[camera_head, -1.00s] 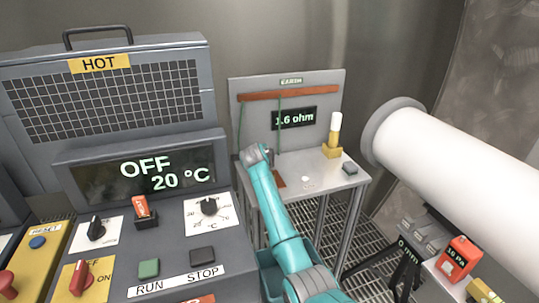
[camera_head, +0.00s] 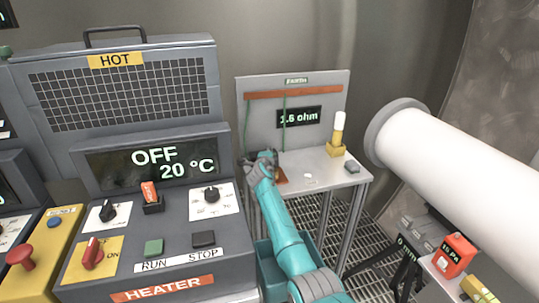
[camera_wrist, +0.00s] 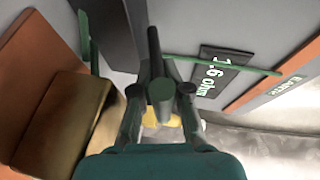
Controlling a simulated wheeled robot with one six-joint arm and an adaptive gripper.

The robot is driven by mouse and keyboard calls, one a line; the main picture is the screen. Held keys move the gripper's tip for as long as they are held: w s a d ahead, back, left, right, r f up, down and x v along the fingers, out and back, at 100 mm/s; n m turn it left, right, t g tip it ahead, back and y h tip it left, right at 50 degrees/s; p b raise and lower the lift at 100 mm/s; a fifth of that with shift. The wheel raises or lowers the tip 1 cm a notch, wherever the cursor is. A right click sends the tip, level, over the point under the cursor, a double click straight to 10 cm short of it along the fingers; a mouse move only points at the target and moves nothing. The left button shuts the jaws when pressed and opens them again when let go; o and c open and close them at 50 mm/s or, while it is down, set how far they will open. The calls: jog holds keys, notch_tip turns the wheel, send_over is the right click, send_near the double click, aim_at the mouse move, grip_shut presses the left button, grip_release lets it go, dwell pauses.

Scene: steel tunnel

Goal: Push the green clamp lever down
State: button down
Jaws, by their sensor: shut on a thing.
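My gripper (camera_head: 264,158) is at the left front of the grey bench (camera_head: 325,172), under the EARTH panel (camera_head: 258,122). In the wrist view my gripper (camera_wrist: 160,92) has its two dark fingers closed around a dark rod with a dull green round end (camera_wrist: 160,94), which looks like the green clamp lever. My gripper hides the lever in the head view, and its exact tilt is hard to tell. A brass-coloured block (camera_wrist: 62,118) and a copper plate (camera_wrist: 42,75) lie left of the fingers in the wrist view.
A copper bar (camera_head: 292,92) and hanging green cable (camera_head: 285,130) are behind my gripper, with a 1.6 ohm display (camera_head: 299,117). The heater cabinet (camera_head: 225,165) stands close on the left. A white cylinder (camera_head: 455,175) is on the right.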

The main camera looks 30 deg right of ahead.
jog(key=shift+w+a+r, duration=0.15)
jog(key=shift+w+r, duration=0.05)
jog(key=shift+r, duration=0.45)
jog(key=c, duration=1.3)
grip_release()
jog(key=shift+o, duration=0.6)
jog(key=shift+f, duration=0.1)
jog(key=shift+s+f, duration=0.1)
jog(key=shift+f, duration=0.05)
jog(key=shift+s+f, duration=0.1)
